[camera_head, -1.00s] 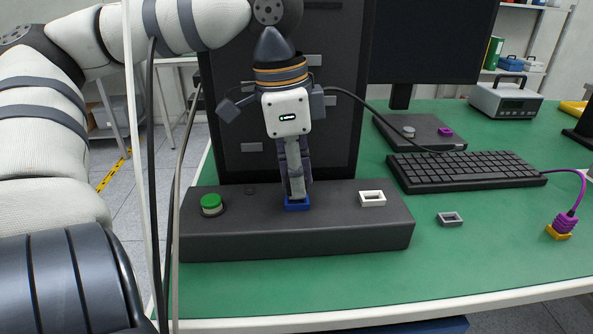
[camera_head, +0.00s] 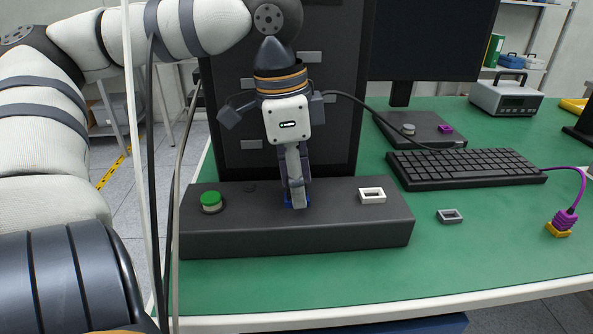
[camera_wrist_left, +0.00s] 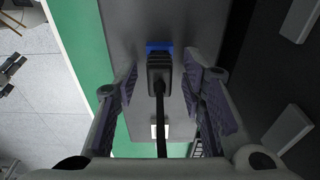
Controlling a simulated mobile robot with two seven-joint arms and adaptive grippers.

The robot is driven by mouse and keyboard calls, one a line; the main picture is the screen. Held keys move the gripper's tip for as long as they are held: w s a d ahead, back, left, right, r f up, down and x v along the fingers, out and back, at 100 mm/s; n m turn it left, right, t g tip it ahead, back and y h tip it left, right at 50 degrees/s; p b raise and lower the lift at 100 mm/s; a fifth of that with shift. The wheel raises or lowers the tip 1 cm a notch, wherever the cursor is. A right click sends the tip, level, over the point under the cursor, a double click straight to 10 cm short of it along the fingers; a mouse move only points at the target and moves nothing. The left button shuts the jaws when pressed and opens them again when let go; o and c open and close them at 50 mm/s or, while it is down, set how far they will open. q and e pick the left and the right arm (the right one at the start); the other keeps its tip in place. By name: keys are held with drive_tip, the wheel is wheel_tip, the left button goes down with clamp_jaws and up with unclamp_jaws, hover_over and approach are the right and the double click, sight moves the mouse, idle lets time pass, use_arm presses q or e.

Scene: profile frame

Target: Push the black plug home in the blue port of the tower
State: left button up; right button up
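The blue port (camera_head: 287,203) sits on top of a low dark box (camera_head: 340,235) in front of the tall dark tower (camera_head: 335,110). My left gripper (camera_head: 297,198) points down at this port, and its fingers cover most of it. In the left wrist view, the black plug (camera_wrist_left: 160,72) stands at the blue port (camera_wrist_left: 158,46), its cable trailing toward the camera. The fingers are on either side of the plug with a visible gap at each side. How deep the plug sits is hidden. My right gripper is not in view.
A green button (camera_head: 210,200) is left of the port and a white port (camera_head: 372,196) right of it. A grey frame (camera_head: 450,216), a keyboard (camera_head: 465,170) and a purple plug in a yellow piece (camera_head: 560,231) lie on the green table (camera_head: 480,280).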

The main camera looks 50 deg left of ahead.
sight(287, 197)
use_arm(q)
drive_tip(key=shift+r, duration=0.1)
wheel_tip(287, 197, up, 12)
drive_tip(key=s, duration=0.1)
drive_tip(key=shift+a, duration=0.45)
drive_tip(key=shift+s, duration=0.1)
